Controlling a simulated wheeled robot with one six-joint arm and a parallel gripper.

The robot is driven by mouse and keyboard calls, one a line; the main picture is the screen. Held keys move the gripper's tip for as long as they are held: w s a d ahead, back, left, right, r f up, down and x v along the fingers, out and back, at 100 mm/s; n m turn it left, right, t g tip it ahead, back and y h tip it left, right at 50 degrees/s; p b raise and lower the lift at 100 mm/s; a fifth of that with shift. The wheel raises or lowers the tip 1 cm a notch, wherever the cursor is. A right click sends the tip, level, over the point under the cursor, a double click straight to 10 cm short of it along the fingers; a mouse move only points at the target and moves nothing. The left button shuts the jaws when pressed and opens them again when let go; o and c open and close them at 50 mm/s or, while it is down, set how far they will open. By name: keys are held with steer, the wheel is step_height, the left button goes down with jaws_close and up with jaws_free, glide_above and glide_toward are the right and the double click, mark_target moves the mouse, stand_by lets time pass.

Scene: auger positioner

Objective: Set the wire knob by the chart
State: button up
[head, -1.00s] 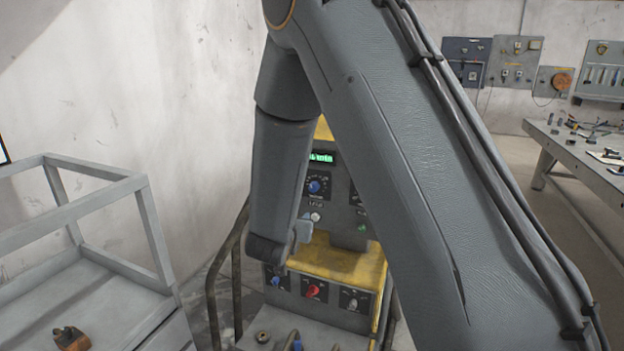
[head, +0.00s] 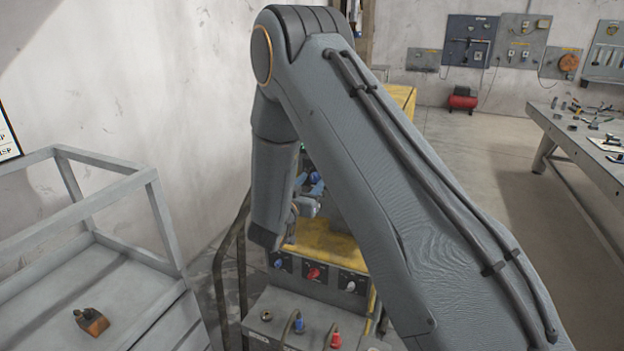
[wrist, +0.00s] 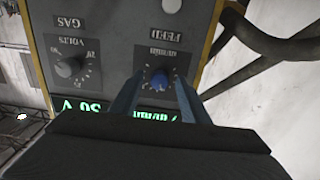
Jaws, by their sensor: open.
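In the head view my gripper (head: 312,185) is in front of the machine's upper panel, and my arm hides most of that panel. A white sign (head: 7,140) with black letters is cut off at the left edge; I cannot tell whether it is the chart.
Green displays (wrist: 85,106) are partly hidden by my gripper. The yellow-and-grey machine (head: 335,245) has a red lower knob (head: 313,273) and a dark side rail (head: 228,270). A grey frame cart (head: 150,300) stands left.

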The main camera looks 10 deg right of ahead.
steer(key=shift+w+d, duration=0.15)
steer(key=shift+w, duration=0.1)
steer(key=c, duration=1.1)
steer(key=shift+o, duration=0.2)
